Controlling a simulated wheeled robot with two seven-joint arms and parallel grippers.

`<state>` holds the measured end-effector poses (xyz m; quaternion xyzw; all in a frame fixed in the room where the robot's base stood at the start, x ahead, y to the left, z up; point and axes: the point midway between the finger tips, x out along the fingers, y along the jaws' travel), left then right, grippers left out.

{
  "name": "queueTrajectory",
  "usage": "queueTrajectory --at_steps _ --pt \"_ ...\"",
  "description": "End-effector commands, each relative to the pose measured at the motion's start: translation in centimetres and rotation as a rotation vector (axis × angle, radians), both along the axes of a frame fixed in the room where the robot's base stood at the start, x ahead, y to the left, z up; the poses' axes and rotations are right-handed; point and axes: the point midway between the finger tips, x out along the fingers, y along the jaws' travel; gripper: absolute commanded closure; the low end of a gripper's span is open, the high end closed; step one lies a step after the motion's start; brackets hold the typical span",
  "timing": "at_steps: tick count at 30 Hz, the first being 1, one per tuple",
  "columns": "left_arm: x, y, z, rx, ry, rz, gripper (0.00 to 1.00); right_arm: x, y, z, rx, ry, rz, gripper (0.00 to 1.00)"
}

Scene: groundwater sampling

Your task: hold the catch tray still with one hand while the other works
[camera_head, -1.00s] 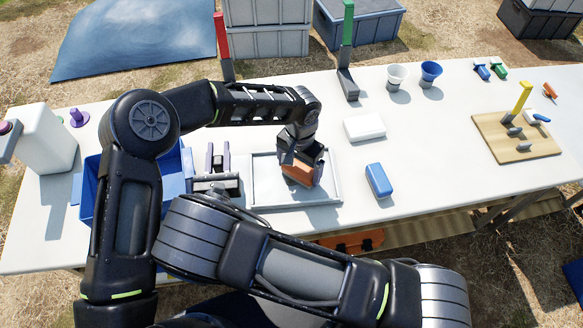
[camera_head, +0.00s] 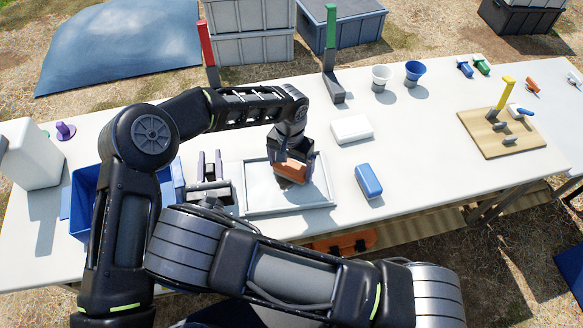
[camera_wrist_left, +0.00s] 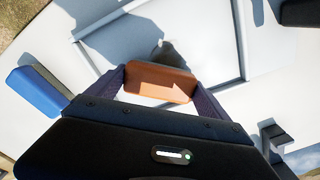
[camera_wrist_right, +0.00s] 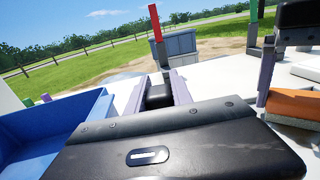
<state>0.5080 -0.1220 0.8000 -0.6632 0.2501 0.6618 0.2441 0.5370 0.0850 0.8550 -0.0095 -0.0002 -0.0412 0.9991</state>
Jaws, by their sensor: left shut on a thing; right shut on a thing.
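The catch tray (camera_head: 250,208) is a shallow pale tray with a low rim, flat on the white table; it also shows in the left wrist view (camera_wrist_left: 205,80). My left gripper (camera_head: 291,168) is shut on an orange-brown block (camera_wrist_left: 160,82) and holds it over the tray's middle. I cannot tell whether the block touches the tray floor. My right gripper (camera_head: 210,168) is low at the tray's left side, its purple fingers shut on a small dark block (camera_wrist_right: 160,95). Whether that dark piece belongs to the tray is unclear.
A blue block (camera_head: 368,181) and a white block (camera_head: 351,129) lie right of the tray. A blue bin (camera_head: 84,200) stands left, partly behind my arm. A wooden board (camera_head: 490,145) with a yellow post is further right. Cups (camera_head: 413,73) stand at the back.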

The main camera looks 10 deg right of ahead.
Motion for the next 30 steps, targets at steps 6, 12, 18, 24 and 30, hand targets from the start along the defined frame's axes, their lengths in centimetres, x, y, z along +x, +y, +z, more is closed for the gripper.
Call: queueTrajectory --at_steps 6,12,18,24,30 --pt "-2.6 -3.2 -0.4 0.008 -0.001 -0.079 0.42 0.0 1.4 0.5 0.031 0.002 0.011 1.0" --pt "-2.6 -3.0 -0.7 0.011 -0.001 -0.078 0.42 -0.1 1.5 0.5 0.031 0.003 0.012 1.0" --pt "-2.5 -2.8 -0.8 0.013 -0.002 -0.078 0.42 -0.1 1.5 0.5 0.031 0.003 0.012 1.0" --pt "-2.5 -1.4 -0.8 0.015 0.0 -0.079 0.47 -0.1 1.5 0.5 0.031 0.002 0.013 1.0" --pt "-2.5 0.2 -0.7 0.012 0.003 -0.08 0.47 0.0 1.4 0.6 0.027 -0.005 0.015 1.0"
